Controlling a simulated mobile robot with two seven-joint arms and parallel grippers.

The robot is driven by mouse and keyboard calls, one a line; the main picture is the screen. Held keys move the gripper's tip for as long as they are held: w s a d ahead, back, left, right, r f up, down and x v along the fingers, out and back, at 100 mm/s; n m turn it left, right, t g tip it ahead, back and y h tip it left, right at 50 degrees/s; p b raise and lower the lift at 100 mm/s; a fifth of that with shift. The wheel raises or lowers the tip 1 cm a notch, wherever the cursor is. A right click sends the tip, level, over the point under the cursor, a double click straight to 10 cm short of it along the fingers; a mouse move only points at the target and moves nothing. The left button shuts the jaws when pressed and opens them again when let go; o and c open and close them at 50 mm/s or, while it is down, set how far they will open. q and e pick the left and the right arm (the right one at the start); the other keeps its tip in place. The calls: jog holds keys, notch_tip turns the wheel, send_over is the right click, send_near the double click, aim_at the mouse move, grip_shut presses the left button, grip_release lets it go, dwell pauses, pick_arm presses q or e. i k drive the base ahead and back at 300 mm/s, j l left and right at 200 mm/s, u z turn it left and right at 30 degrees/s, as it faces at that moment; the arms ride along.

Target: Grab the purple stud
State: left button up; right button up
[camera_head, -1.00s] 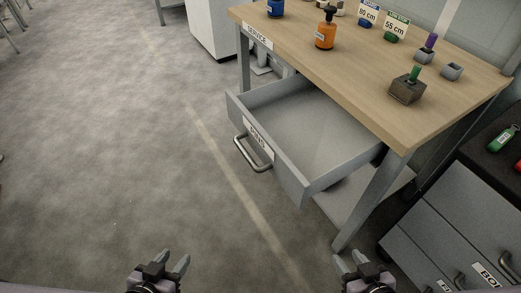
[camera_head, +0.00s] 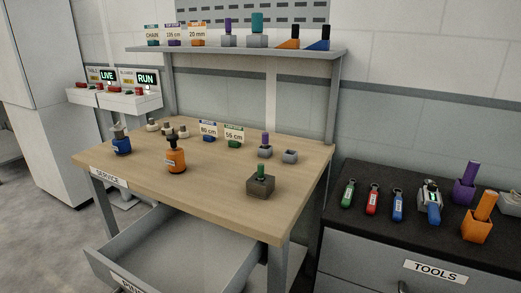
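A purple stud (camera_head: 265,138) stands upright in a small grey block (camera_head: 265,151) on the right part of the wooden table. Another purple peg (camera_head: 228,25) stands in a grey block on the shelf above. A larger purple piece (camera_head: 472,170) stands in a purple holder on the dark cabinet at the right; I cannot tell which one the task means. Neither of my grippers shows in this view.
The wooden table (camera_head: 130,168) also bears a green stud in a dark block (camera_head: 261,186), an empty grey block (camera_head: 290,156), an orange bottle (camera_head: 175,158) and a blue bottle (camera_head: 121,145). An open drawer (camera_head: 180,250) juts from its front. Tools lie on the dark cabinet (camera_head: 335,215).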

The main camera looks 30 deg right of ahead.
aim_at(265, 136)
jog(key=z, duration=1.85)
jog(key=i+z, duration=0.3)
jog(key=i, duration=0.3)
